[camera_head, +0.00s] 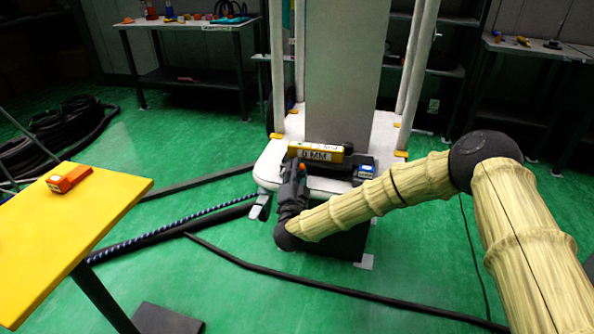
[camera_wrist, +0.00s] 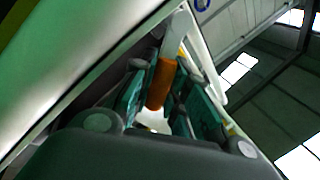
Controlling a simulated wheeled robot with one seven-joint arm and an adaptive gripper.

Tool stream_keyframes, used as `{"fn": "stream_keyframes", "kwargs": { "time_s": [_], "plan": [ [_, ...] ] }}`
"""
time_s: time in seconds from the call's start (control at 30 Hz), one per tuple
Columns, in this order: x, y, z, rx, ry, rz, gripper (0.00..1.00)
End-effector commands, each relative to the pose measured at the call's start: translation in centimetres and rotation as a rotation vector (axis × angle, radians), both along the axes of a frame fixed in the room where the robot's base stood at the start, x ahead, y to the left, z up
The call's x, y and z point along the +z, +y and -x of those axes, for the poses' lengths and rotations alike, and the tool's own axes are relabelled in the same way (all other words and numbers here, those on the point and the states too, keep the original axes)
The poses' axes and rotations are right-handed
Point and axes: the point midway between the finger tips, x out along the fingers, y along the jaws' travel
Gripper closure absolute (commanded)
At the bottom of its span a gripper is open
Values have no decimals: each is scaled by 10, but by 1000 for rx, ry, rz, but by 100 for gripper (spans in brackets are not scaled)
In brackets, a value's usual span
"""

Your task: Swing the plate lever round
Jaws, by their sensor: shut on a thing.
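The plate lever shows in the wrist view as an orange grip (camera_wrist: 160,84) on a pale bar. It lies between the two teal-padded fingers of my gripper (camera_wrist: 158,112), which are shut on it. In the head view my gripper (camera_head: 292,172) reaches up to the front of the white machine base (camera_head: 270,168), just left of a yellow block (camera_head: 334,150) with a "0 MM" label. Only a bit of orange shows beside the fingers there; my gripper hides most of the lever.
A tall grey panel (camera_head: 342,70) stands on the machine base between white posts. A yellow table (camera_head: 100,210) with an orange box (camera_head: 68,178) is at the left. Dark hoses (camera_head: 300,280) cross the green floor. Workbenches stand at the back.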

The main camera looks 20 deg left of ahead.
Motion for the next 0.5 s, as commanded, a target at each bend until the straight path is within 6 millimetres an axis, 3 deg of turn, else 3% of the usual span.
{"fn": "stream_keyframes", "kwargs": {
  "time_s": [0.43, 0.47, 0.5],
  "plan": [
    [0, -1, 0, -2, 0, -9, 100],
    [0, -1, -1, -2, 0, -9, 78],
    [0, -1, 0, -2, 0, -9, 71]
  ]
}}
